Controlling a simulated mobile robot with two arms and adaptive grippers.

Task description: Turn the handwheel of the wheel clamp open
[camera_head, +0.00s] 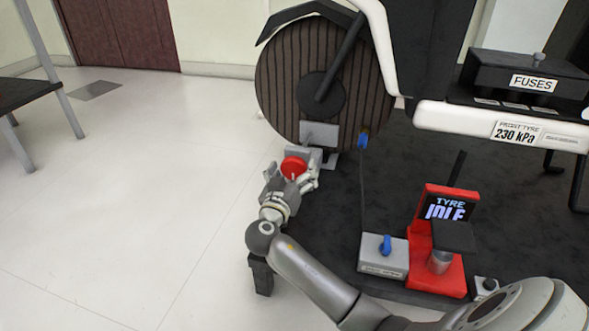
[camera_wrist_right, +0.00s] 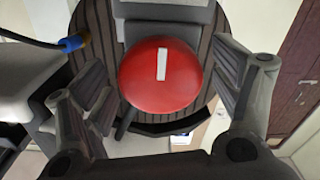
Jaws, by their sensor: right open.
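The red handwheel (camera_head: 294,167) sits on the grey wheel clamp (camera_head: 318,135) at the lower front of the large dark tyre (camera_head: 330,75). In the right wrist view the handwheel (camera_wrist_right: 161,76) is a round red knob with a white bar mark standing nearly upright. My right gripper (camera_head: 292,182) is at the handwheel. In the right wrist view its fingers (camera_wrist_right: 165,90) are spread on both sides of the knob, with a gap visible on each side. The clamp's jaws against the tyre are partly hidden. My left gripper is not in view.
A red tyre device (camera_head: 436,270) with a screen stands at the lower right, beside a grey box with a blue connector (camera_head: 384,253). A blue fitting with a hose (camera_head: 362,140) is right of the clamp. A black box marked FUSES (camera_head: 525,78) is upper right.

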